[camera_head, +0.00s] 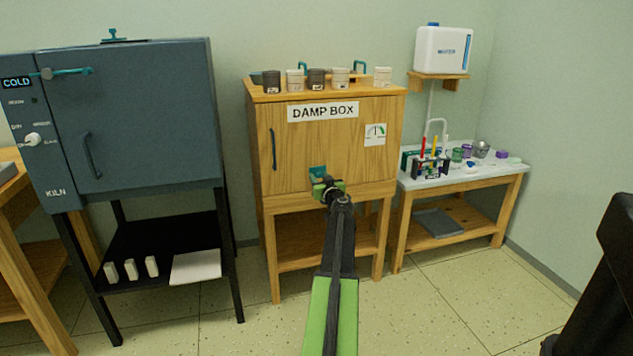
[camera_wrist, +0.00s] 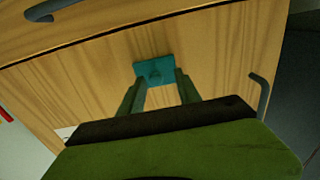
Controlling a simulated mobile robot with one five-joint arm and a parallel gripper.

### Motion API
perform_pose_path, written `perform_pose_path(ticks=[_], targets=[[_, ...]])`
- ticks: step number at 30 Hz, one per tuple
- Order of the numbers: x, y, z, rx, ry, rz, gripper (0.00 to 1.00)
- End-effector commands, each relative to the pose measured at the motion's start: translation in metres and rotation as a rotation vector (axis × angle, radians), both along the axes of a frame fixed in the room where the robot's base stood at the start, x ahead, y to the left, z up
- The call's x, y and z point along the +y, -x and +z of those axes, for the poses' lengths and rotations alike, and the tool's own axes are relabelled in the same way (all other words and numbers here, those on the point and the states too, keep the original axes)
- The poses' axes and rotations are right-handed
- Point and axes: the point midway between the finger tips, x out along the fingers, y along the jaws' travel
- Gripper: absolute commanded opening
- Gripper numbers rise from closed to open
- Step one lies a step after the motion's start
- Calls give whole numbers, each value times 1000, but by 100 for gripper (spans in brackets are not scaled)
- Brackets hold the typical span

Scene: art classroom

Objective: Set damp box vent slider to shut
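The wooden damp box (camera_head: 300,160) stands in the middle of the head view, with its labelled door closed. Its teal vent slider (camera_head: 317,172) sits low on the front; in the wrist view the slider (camera_wrist: 154,66) is a teal plate with a small knob. My gripper (camera_head: 327,188) reaches up to the slider and partly hides it. In the wrist view my gripper (camera_wrist: 160,84) is open, its two fingers apart with the slider's knob between or just beyond their tips. I cannot tell whether they touch it, nor the slider's setting.
The dark kiln (camera_head: 140,120) stands to the left. A table (camera_head: 480,178) with bottles and jars stands to the right. Several pots line the damp box top. A dark door handle (camera_head: 273,149) projects left of the slider. The floor (camera_head: 430,310) in front is clear.

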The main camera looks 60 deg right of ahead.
Motion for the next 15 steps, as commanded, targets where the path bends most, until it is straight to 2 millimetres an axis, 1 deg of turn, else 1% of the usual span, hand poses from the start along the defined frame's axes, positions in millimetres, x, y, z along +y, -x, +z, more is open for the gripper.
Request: perform_pose_path(ticks=[2,5,8,15], targets=[[3,3,0,0,0,-1,40],[14,14,0,0,0,-2,40],[33,31,0,0,0,-3,40],[82,81,0,0,0,-3,40]])
